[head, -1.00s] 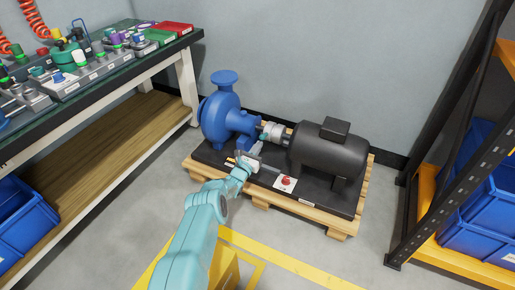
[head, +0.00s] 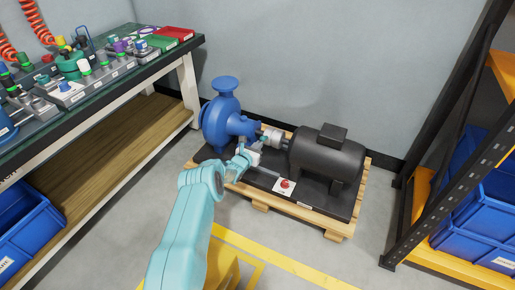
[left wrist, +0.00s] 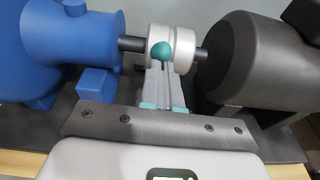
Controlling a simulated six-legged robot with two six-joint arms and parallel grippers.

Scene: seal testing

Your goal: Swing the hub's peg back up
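The hub is a silver coupling (head: 272,138) on the shaft between a blue pump (head: 222,118) and a dark motor (head: 327,153). It also shows in the left wrist view (left wrist: 157,36). The peg's teal round end (left wrist: 162,51) stands out from the hub's front, facing the camera; its stem is hidden. My left gripper (head: 255,157) is in front of the hub and low. In the left wrist view its fingers (left wrist: 164,75) lie close together, pointing at the hub, their tips just below the teal end. No grip on the peg shows. My right gripper is not in view.
Pump and motor stand on a black base on a wooden pallet (head: 262,200). A plate with a red button (head: 285,184) lies to the right of my left gripper. A workbench (head: 100,95) stands left, a rack with blue bins (head: 475,215) right.

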